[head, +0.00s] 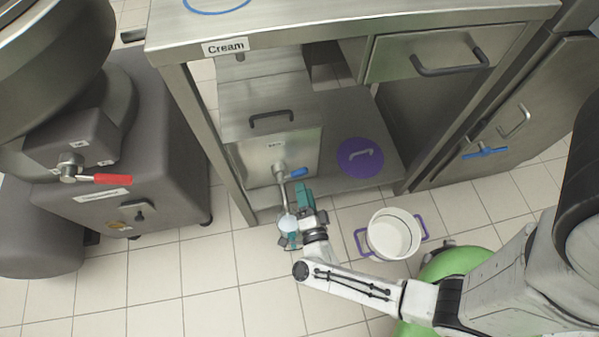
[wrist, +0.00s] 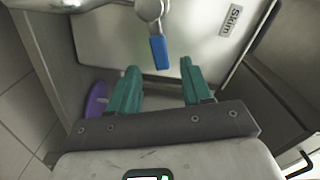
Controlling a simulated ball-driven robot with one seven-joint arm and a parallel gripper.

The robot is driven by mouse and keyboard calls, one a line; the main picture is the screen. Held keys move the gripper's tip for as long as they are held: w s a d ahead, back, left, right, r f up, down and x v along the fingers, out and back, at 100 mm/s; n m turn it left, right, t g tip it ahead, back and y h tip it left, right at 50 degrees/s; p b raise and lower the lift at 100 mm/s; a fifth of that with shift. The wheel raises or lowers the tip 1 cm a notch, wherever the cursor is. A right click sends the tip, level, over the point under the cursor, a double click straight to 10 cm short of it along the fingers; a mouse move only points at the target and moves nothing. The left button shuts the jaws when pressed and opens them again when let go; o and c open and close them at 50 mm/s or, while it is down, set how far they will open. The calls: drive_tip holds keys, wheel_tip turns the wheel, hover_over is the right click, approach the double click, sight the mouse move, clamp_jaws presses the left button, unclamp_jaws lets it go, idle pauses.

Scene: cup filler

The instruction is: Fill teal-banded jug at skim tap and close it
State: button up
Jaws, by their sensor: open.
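The skim tap (head: 280,170) is on the front of a steel tank under the counter, with a blue lever (head: 299,173) pointing right and a long spout running down. In the wrist view its blue lever (wrist: 159,52) lies ahead, between my finger lines, and a Skim label (wrist: 230,20) shows. My gripper (head: 294,218) is open, its teal fingers spread in front of the tap, apart from the lever. A pale rounded shape (head: 288,223) shows at the spout's lower end, between my fingers; I cannot tell whether it is the spout end or a vessel. I cannot make out a teal-banded jug.
A white bucket (head: 393,236) with purple handles stands on the floor to the right of my gripper. A purple lid (head: 360,157) lies on the lower shelf. A red-handled tap (head: 98,179) is on the grey machine at left. A cabinet with a blue lever (head: 485,153) stands right.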

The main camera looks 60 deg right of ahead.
sight(300, 176)
drive_tip(key=b+x, duration=0.1)
drive_tip(key=x, duration=0.6)
drive_tip(key=shift+w+d, duration=0.1)
clamp_jaws()
idle(0.3)
drive_tip(key=shift+f, duration=0.1)
